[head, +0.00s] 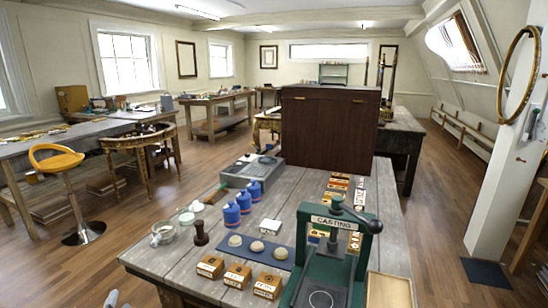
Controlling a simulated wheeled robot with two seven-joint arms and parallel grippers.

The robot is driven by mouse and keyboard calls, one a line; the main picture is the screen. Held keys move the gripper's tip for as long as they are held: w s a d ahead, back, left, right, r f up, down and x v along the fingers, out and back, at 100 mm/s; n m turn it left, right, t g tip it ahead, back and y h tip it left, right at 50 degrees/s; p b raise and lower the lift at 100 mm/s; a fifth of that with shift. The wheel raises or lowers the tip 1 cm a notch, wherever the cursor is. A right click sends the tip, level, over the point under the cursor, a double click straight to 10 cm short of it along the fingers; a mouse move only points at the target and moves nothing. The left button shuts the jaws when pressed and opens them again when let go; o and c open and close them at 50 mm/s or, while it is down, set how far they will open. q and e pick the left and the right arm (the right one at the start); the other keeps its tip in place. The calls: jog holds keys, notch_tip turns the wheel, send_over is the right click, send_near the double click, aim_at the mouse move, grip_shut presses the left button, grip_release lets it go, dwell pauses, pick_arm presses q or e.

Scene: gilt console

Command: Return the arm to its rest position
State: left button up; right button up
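Only a small grey tip of my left gripper (112,299) shows, at the bottom edge of the head view. It is left of the front of the grey wooden workbench (150,275) and appears apart from everything on it. Most of the gripper is cut off by the frame, so I cannot tell whether its fingers are open or shut, or whether it holds anything. My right gripper is not in view.
A green press marked CASTING (335,245) stands at the bench's front right. Small wooden boxes (238,275), a dark blue mat (284,263) with pale domes, blue bottles (231,214) and a glass jar (163,234) stand nearby. A dark cabinet (328,130) rises behind.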

pick_arm(q)
jog(key=w+d+f+m+g+h, duration=0.1)
jog(key=w+d+f+m+h, duration=0.15)
jog(key=f+m, duration=0.6)
jog(key=w+d+f+m+g+h, duration=0.1)
jog(key=d+f+m, duration=0.4)
jog(key=f, duration=0.6)
jog(key=s+d+f+m+g+h, duration=0.15)
jog(key=s+f+m, duration=0.25)
jog(key=f, duration=0.5)
jog(key=s+d+f+m+g+h, duration=0.1)
jog(key=s+d+f+m+g, duration=0.2)
jog(key=f, duration=0.5)
jog(key=s+d+f+m+g+h, duration=0.1)
jog(key=s+d+f+m, duration=0.15)
jog(key=s+f, duration=0.5)
jog(key=s+d+f+m+g, duration=0.1)
jog(key=s+f+m+g, duration=0.1)
jog(key=s+f+m, duration=0.5)
jog(key=s+f+g, duration=0.2)
jog(key=s+f, duration=0.1)
jog(key=s, duration=0.9)
jog(key=s+f+g, duration=0.2)
jog(key=s+f, duration=0.1)
jog(key=s, duration=1)
jog(key=shift+a, duration=0.45)
